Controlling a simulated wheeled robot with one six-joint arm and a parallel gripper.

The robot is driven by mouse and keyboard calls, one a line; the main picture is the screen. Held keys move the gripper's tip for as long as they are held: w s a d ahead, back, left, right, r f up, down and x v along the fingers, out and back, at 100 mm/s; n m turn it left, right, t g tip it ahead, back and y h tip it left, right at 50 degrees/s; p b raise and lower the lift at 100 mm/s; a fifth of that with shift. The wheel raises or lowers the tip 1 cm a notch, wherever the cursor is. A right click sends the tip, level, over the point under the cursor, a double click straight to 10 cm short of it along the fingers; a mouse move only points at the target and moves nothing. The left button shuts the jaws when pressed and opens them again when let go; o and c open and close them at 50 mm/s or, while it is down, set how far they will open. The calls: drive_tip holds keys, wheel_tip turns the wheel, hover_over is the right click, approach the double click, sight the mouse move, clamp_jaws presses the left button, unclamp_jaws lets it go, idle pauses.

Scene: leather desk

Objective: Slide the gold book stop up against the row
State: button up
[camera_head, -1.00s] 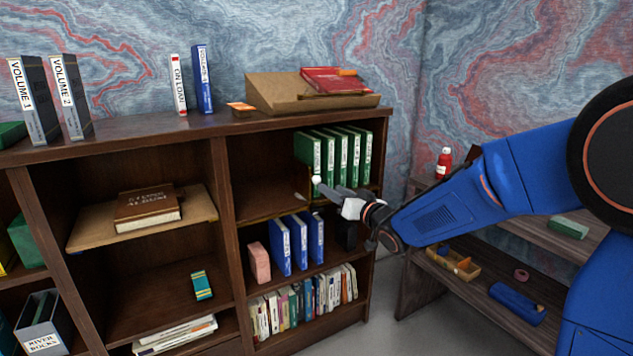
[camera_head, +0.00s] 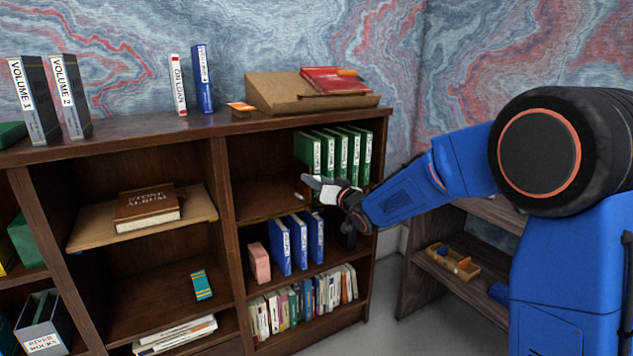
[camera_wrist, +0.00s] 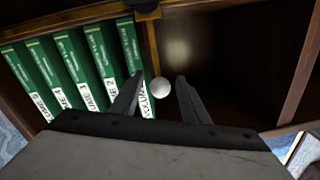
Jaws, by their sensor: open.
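The row of green books (camera_head: 335,152) stands upright on the upper right shelf; it also shows in the wrist view (camera_wrist: 78,68). The gold book stop (camera_wrist: 152,45) is a thin upright strip beside the end book in the wrist view, with a narrow dark gap between them. A pale round knob (camera_wrist: 161,88) appears at the strip's front; a pale spot (camera_head: 299,196) shows in the head view. My gripper (camera_head: 306,187) is open at the shelf front below the row's left end. Its fingers (camera_wrist: 158,92) appear either side of the knob; contact cannot be told. In the head view the strip is mostly hidden.
Blue binders (camera_head: 298,240) and a pink block (camera_head: 259,263) stand on the shelf below. A wooden divider (camera_head: 220,180) bounds the compartment at left. Left of the row the shelf (camera_head: 262,200) is bare. A sloped stand (camera_head: 290,95) sits on top.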

clamp_jaws()
drive_tip(key=w+d, duration=0.8)
drive_tip(key=d, duration=0.4)
drive_tip(key=shift+w+d, duration=0.2)
drive_tip(key=shift+w, duration=0.05)
drive_tip(key=shift+r, duration=0.1)
unclamp_jaws()
drive_tip(key=v, duration=1.7)
drive_tip(key=shift+s+d, duration=0.15)
drive_tip(key=shift+d, duration=0.05)
